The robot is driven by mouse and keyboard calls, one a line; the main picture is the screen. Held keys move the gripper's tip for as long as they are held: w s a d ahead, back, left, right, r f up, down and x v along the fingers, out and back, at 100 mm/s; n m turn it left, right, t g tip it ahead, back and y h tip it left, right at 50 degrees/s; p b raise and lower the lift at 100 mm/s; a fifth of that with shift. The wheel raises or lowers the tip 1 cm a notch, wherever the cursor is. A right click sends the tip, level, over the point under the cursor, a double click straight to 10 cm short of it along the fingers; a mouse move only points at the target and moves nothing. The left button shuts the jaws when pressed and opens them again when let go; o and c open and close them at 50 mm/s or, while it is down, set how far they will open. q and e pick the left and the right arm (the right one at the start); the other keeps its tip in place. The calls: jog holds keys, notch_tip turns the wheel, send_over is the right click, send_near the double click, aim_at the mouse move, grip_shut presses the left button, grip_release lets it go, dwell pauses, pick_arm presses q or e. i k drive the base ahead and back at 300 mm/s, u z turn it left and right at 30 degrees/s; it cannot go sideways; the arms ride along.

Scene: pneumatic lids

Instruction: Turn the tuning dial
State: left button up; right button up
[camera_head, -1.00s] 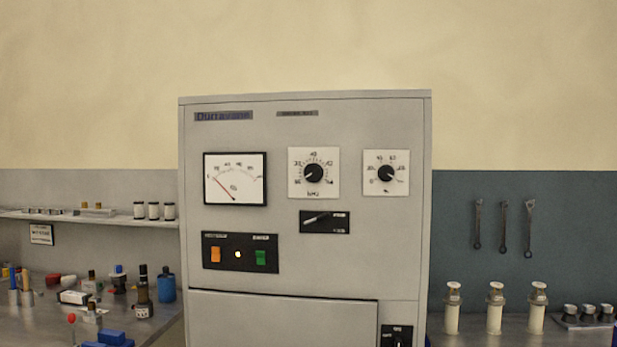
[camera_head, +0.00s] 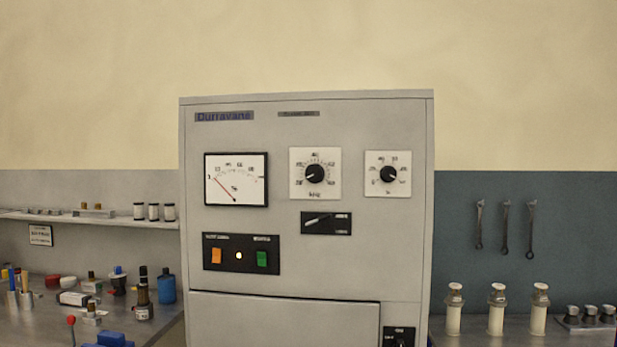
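A grey cabinet (camera_head: 306,120) stands in the middle of the head view. Its front carries a black dial with a white scale plate marked kHz (camera_head: 315,174), which looks like the tuning dial. A smaller black dial marked % (camera_head: 388,174) sits to its right. A white needle meter (camera_head: 236,179) is at the left, its needle near the low end of the scale. A black lever switch (camera_head: 326,222) lies below the kHz dial. Neither of my grippers is in view, and nothing touches the dials.
Below the meter is a black panel with an orange switch (camera_head: 216,256), a lit lamp (camera_head: 239,255) and a green switch (camera_head: 262,259). Cluttered benches flank the cabinet, with a blue bottle (camera_head: 166,288) left and white cylinders (camera_head: 453,313) right. The space before the upper panel looks clear.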

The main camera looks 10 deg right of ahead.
aim_at(314, 172)
jog(key=u, duration=0.05)
jog(key=i, duration=0.9)
jog(key=z, duration=0.05)
